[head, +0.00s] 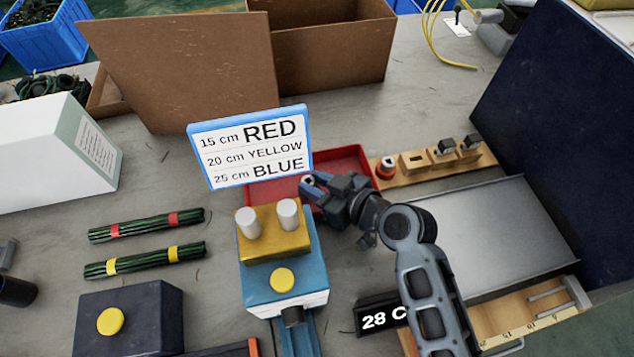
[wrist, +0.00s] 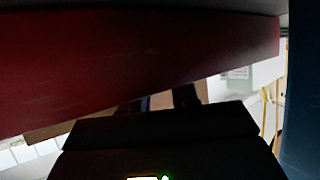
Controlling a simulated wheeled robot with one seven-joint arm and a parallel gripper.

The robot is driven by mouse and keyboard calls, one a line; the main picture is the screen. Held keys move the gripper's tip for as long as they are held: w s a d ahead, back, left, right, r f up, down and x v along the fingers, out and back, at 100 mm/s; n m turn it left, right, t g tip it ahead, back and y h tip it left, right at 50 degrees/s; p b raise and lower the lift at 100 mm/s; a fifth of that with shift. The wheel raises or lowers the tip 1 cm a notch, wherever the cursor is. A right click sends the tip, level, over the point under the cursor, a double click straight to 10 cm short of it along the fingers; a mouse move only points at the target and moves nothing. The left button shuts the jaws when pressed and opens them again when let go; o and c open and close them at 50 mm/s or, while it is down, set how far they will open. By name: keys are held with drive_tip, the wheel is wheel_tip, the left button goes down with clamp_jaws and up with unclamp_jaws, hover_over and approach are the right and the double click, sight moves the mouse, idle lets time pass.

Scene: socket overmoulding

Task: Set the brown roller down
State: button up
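I cannot make out a brown roller in either view. My gripper (head: 312,188) is low over the left part of the red tray (head: 350,160), just right of the yellow block with white posts. A small pale piece shows by its fingertips, but I cannot tell if it is held. In the wrist view the two dark fingers (wrist: 160,101) stand apart with brown behind or between them. A dark red surface fills the top of that view, and the fingertips are partly hidden.
A sign (head: 252,146) stands behind the yellow block (head: 275,240) on the blue machine (head: 285,270). A wooden rack (head: 432,165) with small parts lies behind the grey metal plate (head: 495,235). Tied green bundles (head: 146,225) lie left. A dark blue panel (head: 560,130) blocks the right.

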drive_tip(key=o, duration=0.4)
drive_tip(key=shift+o, duration=0.2)
drive_tip(key=shift+r, duration=0.15)
drive_tip(key=b+v, duration=0.1)
drive_tip(key=v, duration=1.1)
